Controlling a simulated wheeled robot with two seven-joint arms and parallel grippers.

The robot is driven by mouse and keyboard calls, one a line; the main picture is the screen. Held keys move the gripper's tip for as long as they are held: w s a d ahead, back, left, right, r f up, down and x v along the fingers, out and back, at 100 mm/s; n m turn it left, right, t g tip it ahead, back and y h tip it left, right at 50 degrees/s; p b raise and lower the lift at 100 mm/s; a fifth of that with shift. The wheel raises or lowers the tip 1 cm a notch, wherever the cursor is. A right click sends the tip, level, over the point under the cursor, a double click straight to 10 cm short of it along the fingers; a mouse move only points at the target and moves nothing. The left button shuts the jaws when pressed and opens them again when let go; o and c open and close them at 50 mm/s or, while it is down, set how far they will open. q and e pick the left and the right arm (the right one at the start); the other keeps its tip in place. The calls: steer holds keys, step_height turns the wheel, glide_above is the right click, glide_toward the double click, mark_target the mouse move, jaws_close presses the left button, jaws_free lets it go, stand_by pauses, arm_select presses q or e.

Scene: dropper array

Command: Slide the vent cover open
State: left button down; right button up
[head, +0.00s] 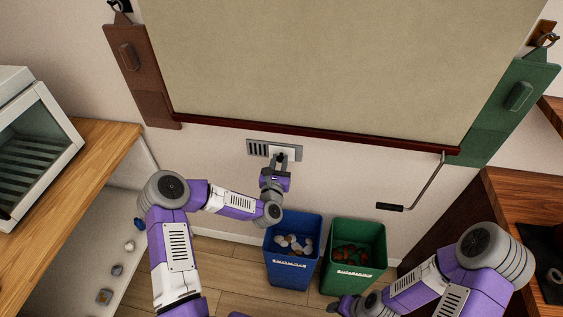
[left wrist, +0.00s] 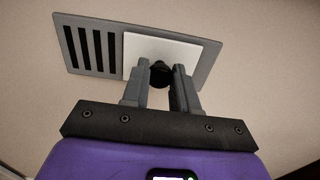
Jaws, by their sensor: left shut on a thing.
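The vent (head: 258,149) is a grey plate on the wall below the large beige board. In the left wrist view its dark slots (left wrist: 90,48) are uncovered at the left. The white vent cover (left wrist: 150,48) sits right of the slots, with a strip of grey plate beyond it on the right. It also shows in the head view (head: 284,151). My left gripper (left wrist: 160,82) is shut on the cover's dark knob (left wrist: 160,70); the fingers hide part of it. My right gripper (head: 343,304) is low at the bottom, away from the vent; its fingers are unclear.
A blue bin (head: 291,270) and a green bin (head: 352,277) stand on the floor below the vent. A crank handle (head: 391,207) hangs at the right. Brown (head: 128,55) and green (head: 518,97) panels flank the board (head: 320,60). A wooden counter (head: 95,165) is at the left.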

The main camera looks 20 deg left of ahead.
arm_select(q)
steer(key=c, duration=0.9)
jaws_free()
steer(key=shift+d, duration=0.1)
steer(key=shift+s, duration=0.1)
steer(key=s, duration=0.5)
steer(key=s+d+p, duration=0.1)
steer(key=s, duration=0.1)
steer(key=shift+s, duration=0.2)
steer(key=s+d+f+m+g+h, duration=0.3)
steer(key=s+d+f+m+g, duration=0.15)
steer(key=f+m, duration=0.4)
steer(key=s+d+f+m+g+h, duration=0.4)
steer(key=s+d+f+m, duration=0.15)
steer(key=m, duration=0.55)
steer(key=s+f+m+g, duration=0.2)
steer(key=s+m+g, duration=0.1)
steer(key=s+m, duration=0.2)
steer(key=s+f+m+g, duration=0.2)
steer(key=s+m+g, duration=0.1)
steer(key=s+m, duration=0.2)
steer(key=s+f+m+g, duration=0.2)
steer(key=s+m+g, duration=0.1)
steer(key=s+m, duration=0.2)
steer(key=shift+s+a+f+y, duration=0.1)
steer(key=shift+s+y, duration=0.05)
steer(key=shift+s, duration=0.5)
steer(key=shift+s+f+y, duration=0.1)
steer(key=shift+s+y, duration=0.05)
steer(key=shift+s, duration=0.5)
